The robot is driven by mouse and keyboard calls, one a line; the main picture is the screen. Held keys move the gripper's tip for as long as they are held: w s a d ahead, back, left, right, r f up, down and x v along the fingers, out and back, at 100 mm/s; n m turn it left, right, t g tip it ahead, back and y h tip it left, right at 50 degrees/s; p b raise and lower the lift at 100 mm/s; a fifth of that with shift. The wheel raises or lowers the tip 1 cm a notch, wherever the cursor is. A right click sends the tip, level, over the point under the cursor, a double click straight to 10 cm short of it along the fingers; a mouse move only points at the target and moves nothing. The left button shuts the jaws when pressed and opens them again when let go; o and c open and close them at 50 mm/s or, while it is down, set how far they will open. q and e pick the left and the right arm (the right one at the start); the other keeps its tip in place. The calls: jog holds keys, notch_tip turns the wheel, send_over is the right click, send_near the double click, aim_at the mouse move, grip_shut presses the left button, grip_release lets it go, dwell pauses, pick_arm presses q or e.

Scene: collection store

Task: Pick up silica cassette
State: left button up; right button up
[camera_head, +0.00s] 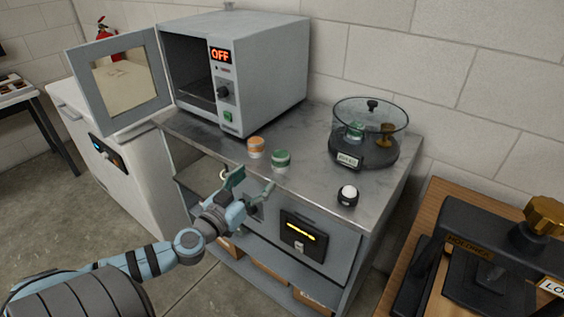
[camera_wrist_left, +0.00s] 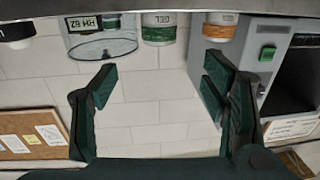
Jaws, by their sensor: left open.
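Two small banded cylinders stand near the counter's front edge: one orange-banded (camera_head: 256,147) and one green-banded (camera_head: 281,160). The wrist view, which is upside down, shows the green-banded one (camera_wrist_left: 159,28) with a label that seems to read GEL, and the orange-banded one (camera_wrist_left: 219,27). I cannot tell which is the silica cassette. My left gripper (camera_head: 252,184) is open and empty in front of the counter edge, apart from both cylinders. Its fingers also show in the wrist view (camera_wrist_left: 160,78), spread with nothing between them. My right gripper is not in view.
A glass-walled chamber (camera_head: 369,119) on the counter holds a green-banded item and a brass object. An oven (camera_head: 258,72) reading OFF stands behind with its door (camera_head: 118,83) open. A white-topped round button (camera_head: 348,194) sits near the front right edge of the metal counter (camera_head: 318,180).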

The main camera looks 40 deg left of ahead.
aim_at(275, 160)
pick_arm(q)
jog(key=w+p, duration=0.1)
jog(key=w, duration=0.1)
jog(key=w+p, duration=0.1)
jog(key=w, duration=0.1)
jog(key=w+a+p, duration=0.1)
jog(key=w, duration=0.1)
jog(key=shift+w+a+r, duration=0.1)
jog(key=shift+w+r, duration=0.1)
jog(key=shift+w, duration=0.1)
jog(key=w, duration=0.6)
jog(key=shift+w+a+f+p, duration=0.1)
jog(key=shift+f+p, duration=0.2)
jog(key=shift+f, duration=0.1)
jog(key=shift+w, duration=0.1)
jog(key=c, duration=1.3)
